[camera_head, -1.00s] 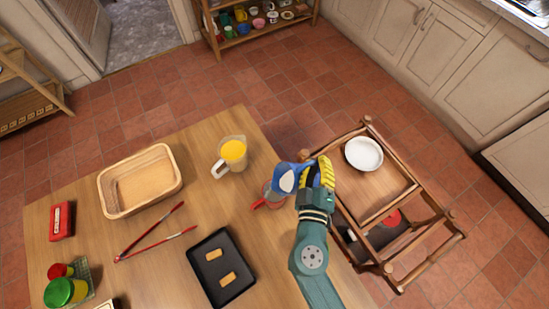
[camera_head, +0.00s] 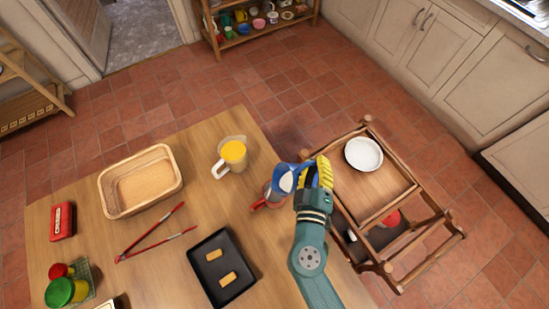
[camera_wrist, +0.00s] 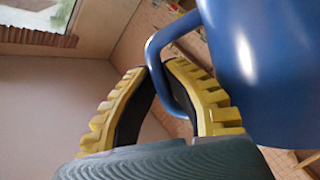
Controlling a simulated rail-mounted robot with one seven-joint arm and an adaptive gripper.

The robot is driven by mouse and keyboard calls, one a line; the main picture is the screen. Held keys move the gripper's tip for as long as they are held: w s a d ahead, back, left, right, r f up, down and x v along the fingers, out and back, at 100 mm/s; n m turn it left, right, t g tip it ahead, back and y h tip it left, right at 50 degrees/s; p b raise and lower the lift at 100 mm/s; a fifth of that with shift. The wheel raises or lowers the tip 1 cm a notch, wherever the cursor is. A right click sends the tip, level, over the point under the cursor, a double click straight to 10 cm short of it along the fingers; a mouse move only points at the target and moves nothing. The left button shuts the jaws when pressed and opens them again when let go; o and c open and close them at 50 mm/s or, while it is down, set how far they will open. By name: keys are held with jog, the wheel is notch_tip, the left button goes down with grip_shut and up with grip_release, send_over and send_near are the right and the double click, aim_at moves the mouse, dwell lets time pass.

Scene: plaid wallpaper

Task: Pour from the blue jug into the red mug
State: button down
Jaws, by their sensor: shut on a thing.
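My gripper (camera_head: 322,171) is shut on the handle of the blue jug (camera_head: 287,173) near the right edge of the table. In the wrist view, the yellow-padded fingers (camera_wrist: 160,85) close around the jug's handle, and the blue jug (camera_wrist: 275,70) fills the right side. The jug is tilted to the left, with its pale inside or contents showing. The red mug (camera_head: 262,203) is on the table just below and left of the jug in the head view. The jug and my arm cover much of the mug, so its contents are unclear.
A clear pitcher of yellow liquid (camera_head: 233,156) stands left of the jug. A wicker basket (camera_head: 110,197), red tongs (camera_head: 150,243) and a black tray (camera_head: 210,291) are on the table (camera_head: 190,225). A wooden cart (camera_head: 368,208) with a white bowl (camera_head: 363,154) stands to the right.

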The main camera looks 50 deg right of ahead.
jog(key=shift+w+a+r+n, duration=0.15)
jog(key=shift+r+n, duration=0.15)
jog(key=shift+r, duration=0.05)
dwell(0.9)
jog(key=shift+f, duration=0.2)
jog(key=s+d+f+m+y+p, duration=0.2)
jog(key=s+d+f+m+p, duration=0.1)
jog(key=f+p, duration=0.4)
jog(key=s+d+f+m+t+y+p, duration=0.1)
jog(key=s+d+f+m+y+p, duration=0.2)
jog(key=d+f+m+p, duration=0.2)
notch_tip(320, 180, down, 2)
jog(key=shift+s+d+f+m+y+p, duration=0.15)
jog(key=shift+m+y+p, duration=0.25)
jog(key=shift+p, duration=0.8)
jog(key=shift+s+f, duration=0.1)
jog(key=shift+f, duration=0.05)
